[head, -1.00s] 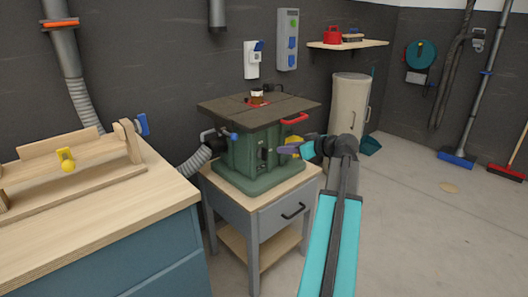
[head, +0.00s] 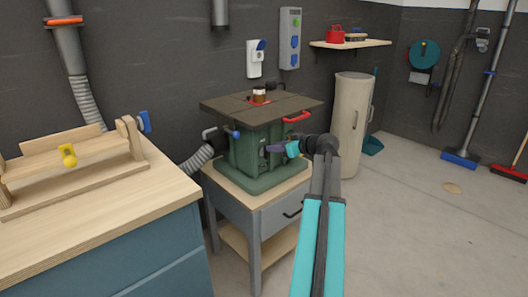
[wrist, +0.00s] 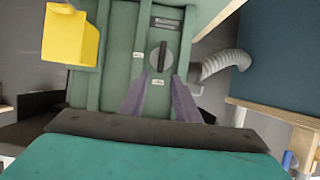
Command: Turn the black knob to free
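The black knob (wrist: 158,56) is a round dial with a raised grip bar on the green front panel of the machine. In the wrist view its bar stands about upright, between a label above and small white labels beside and below it. My gripper (wrist: 159,82) is open, its two purple fingers apart and empty. The fingertips sit just below the knob in that view, one to each side; contact cannot be told. In the head view my gripper (head: 266,149) is close to the front of the green machine (head: 245,155) and largely hides the knob.
A yellow box (wrist: 70,36) juts out left of the knob in the wrist view. A grey hose (wrist: 222,64) is at the right. The machine stands on a grey stand (head: 285,212) beside a wooden-topped workbench (head: 110,225). The floor at the right is largely clear.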

